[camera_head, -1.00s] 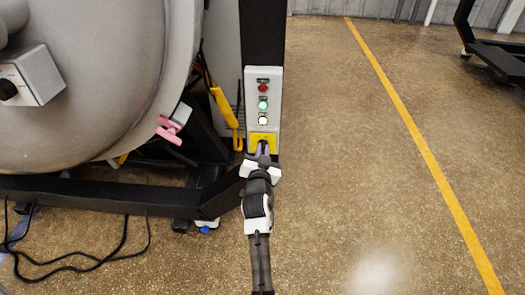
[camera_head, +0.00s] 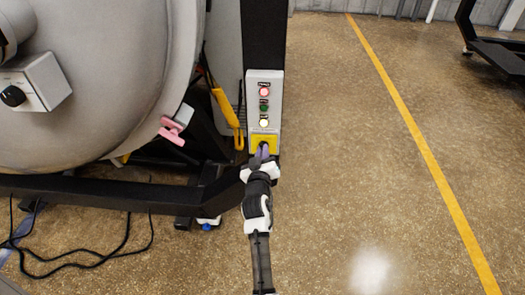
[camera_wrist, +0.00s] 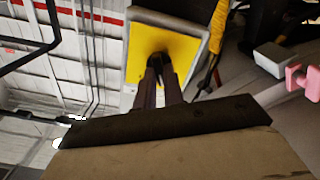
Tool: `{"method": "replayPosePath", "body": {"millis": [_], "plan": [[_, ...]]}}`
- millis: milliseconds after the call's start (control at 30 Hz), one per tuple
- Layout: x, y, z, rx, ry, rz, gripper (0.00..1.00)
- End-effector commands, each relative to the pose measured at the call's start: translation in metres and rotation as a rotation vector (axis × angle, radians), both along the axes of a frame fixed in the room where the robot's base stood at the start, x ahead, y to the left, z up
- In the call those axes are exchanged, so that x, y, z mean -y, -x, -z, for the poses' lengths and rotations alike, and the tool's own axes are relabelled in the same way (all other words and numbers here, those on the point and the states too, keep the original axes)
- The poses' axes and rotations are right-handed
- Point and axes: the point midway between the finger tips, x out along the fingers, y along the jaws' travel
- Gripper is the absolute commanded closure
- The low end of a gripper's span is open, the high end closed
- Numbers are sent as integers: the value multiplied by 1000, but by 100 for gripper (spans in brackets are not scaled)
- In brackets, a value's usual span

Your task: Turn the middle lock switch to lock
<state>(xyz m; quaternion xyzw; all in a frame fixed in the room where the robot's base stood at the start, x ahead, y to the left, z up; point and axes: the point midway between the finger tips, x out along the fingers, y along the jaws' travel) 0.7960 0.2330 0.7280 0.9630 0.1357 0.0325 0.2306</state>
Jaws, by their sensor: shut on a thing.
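The control box (camera_head: 250,105) is a narrow light-grey panel on a black post. Its lower part carries a yellow plate (camera_head: 258,139), which also shows in the wrist view (camera_wrist: 183,48). A dark switch knob (camera_wrist: 157,54) sits in the middle of that plate. My gripper (camera_head: 263,150) reaches up to the plate from below, its fingers closed around the knob. In the wrist view my gripper (camera_wrist: 160,64) has both fingertips on the knob, which they largely hide. I cannot read the knob's marking. Above the plate, the red light (camera_head: 264,91) glows, the green (camera_head: 264,106) is dark and the white (camera_head: 264,123) is lit.
A large grey furnace drum (camera_head: 95,75) on a black frame (camera_head: 100,192) fills the left. A pink-handled latch (camera_head: 172,132) and a yellow handle (camera_head: 233,122) are beside the box. Black cables (camera_head: 85,262) lie on the floor. Floor to the right is open.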

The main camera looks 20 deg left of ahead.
Motion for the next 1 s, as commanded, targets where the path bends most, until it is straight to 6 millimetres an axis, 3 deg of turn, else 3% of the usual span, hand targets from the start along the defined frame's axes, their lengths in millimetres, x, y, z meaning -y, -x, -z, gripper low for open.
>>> {"method": "replayPosePath", "body": {"millis": [667, 700, 867, 1000], "plan": [[0, 0, 1, 17, 69, 0, 100], [0, 0, 1, 17, 69, 0, 89], [0, 0, 1, 18, 68, 0, 68], [0, 0, 1, 18, 67, 0, 68]]}}
